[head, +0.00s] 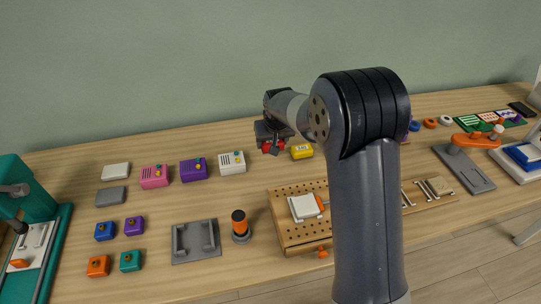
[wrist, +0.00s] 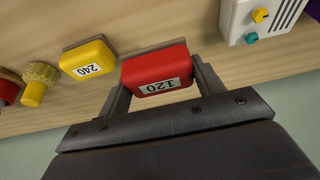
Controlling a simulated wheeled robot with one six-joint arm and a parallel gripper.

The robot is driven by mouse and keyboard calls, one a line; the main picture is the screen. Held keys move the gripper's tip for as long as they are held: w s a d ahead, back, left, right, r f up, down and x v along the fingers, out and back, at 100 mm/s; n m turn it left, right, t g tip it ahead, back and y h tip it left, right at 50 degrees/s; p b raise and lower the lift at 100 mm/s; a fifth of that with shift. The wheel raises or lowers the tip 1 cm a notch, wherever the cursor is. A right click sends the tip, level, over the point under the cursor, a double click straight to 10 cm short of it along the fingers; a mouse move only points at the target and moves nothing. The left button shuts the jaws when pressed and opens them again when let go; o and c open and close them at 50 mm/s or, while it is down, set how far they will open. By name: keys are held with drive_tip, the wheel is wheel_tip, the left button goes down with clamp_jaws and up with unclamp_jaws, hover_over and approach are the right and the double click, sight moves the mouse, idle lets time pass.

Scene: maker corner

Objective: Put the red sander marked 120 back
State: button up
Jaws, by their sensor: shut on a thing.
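The red sander marked 120 (wrist: 160,66) is between the two fingers of my gripper (wrist: 158,80) in the wrist view, with its label facing the camera. A thin dark edge shows just beyond it on the wood; I cannot tell whether the sander touches the surface. In the head view, my gripper (head: 272,147) is near the back of the table, with bits of red showing at it; my arm hides part of this area. The yellow sander marked 240 (wrist: 88,60) sits beside the red one, apart from it, and also shows in the head view (head: 302,152).
A white box with knobs (head: 232,162) stands left of my gripper, then purple (head: 194,169) and pink (head: 154,176) boxes. A yellow knobbed piece (wrist: 38,82) lies beyond the yellow sander. A perforated wooden board (head: 283,222) is in front. The wall (head: 150,70) is close behind.

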sight(272, 161)
drive_tip(key=shift+f, duration=2.6)
drive_tip(key=shift+f, duration=0.1)
drive_tip(key=o, duration=1)
drive_tip(key=shift+c, duration=0.2)
drive_tip(key=shift+s+r, duration=0.15)
drive_tip(key=shift+r, duration=0.4)
drive_tip(key=v, duration=1.1)
drive_tip(key=shift+s+d, duration=0.1)
drive_tip(key=shift+s, duration=0.05)
